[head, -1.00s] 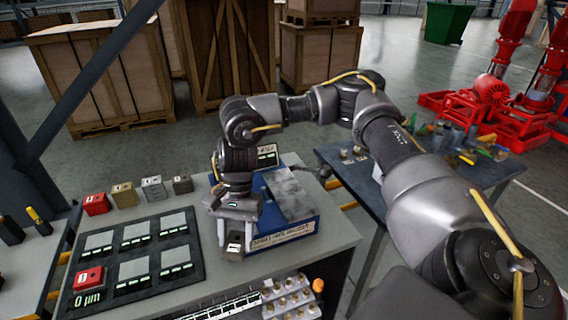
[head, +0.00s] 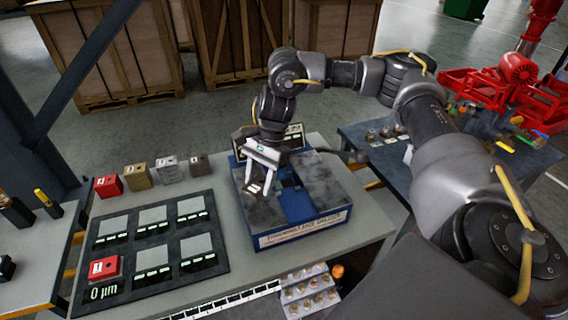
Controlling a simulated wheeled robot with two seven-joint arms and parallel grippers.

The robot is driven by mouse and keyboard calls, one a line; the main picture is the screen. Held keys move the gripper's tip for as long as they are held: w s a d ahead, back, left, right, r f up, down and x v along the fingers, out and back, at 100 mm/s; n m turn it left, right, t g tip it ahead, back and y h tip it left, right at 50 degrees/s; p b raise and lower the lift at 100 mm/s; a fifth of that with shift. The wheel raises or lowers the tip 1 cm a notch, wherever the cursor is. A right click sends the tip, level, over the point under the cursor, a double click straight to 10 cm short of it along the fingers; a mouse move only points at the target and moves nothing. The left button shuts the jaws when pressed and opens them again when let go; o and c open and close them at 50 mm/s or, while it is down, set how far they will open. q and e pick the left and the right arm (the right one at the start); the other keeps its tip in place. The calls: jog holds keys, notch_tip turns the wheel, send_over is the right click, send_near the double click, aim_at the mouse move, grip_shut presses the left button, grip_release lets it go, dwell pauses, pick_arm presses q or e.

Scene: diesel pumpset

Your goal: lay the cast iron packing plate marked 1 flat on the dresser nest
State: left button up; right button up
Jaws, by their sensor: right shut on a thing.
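My right gripper (head: 263,176) points down over the left part of the dresser's top. It is shut on a small dark cast iron packing plate (head: 255,189) with a white label. The mark on the label is too small to read. The plate is at or just above the grey top surface; I cannot tell whether it touches. The dresser (head: 335,208) is a blue box with a grey top, a dark blue recess in the middle and a label on its front. The gripper partly hides the nest area. My left gripper is not in view.
Red (head: 108,186), brass (head: 137,177), silver (head: 167,169) and dark (head: 198,165) blocks stand left of the dresser. A black pad board (head: 130,227) holds several grey squares and a red block (head: 105,268). A tray of small round parts (head: 309,292) sits in front.

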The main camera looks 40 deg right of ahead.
jog(key=w+d+m, duration=0.1)
jog(key=d+m, duration=0.1)
jog(key=d, duration=0.1)
jog(key=d+m+t+b, duration=0.1)
jog(key=d+m, duration=0.1)
jog(key=d, duration=0.2)
jog(key=w+d+f+m+t+b, duration=0.1)
jog(key=d+m, duration=0.1)
jog(key=d, duration=0.1)
jog(key=shift+w+d+f, duration=0.1)
jog(key=shift+w+d, duration=0.05)
jog(key=shift+w, duration=0.15)
jog(key=shift+d+m, duration=0.3)
jog(key=shift+r, duration=0.25)
notch_tip(320, 180, down, 3)
jog(key=shift+a+r+b, duration=0.1)
jog(key=shift+r+b, duration=0.1)
jog(key=shift+b, duration=0.45)
jog(key=shift+f+b, duration=0.55)
jog(key=shift+f, duration=0.55)
jog(key=shift+f, duration=0.35)
